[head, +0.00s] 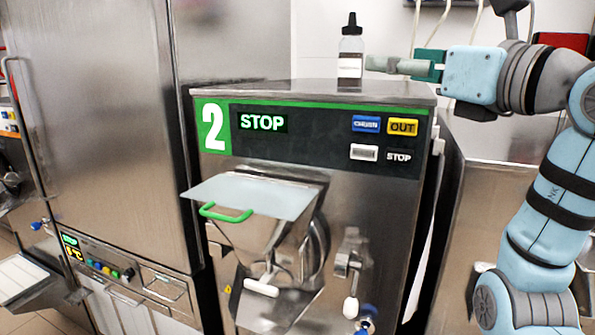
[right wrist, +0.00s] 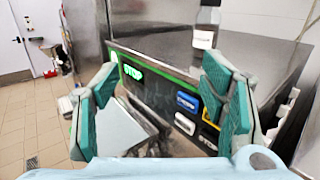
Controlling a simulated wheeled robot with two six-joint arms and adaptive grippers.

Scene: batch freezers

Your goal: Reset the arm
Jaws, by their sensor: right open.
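My right arm comes in from the right in the head view, bent at the elbow. Its gripper (head: 408,66) is level, pointing left, above the top of the batch freezer (head: 300,170) and to the right of the bottle. In the right wrist view the gripper's (right wrist: 160,98) two teal fingers are wide apart with nothing between them. The freezer's front panel (right wrist: 160,90) shows beyond the fingers. My left gripper is in neither view.
A clear bottle (head: 350,52) with a black dropper-like cap stands on the freezer's top. The panel has a STOP display (head: 262,123), a blue button (head: 366,124) and a yellow OUT button (head: 402,127). The hopper lid (head: 255,194) has a green handle. A steel cabinet (head: 95,120) stands left.

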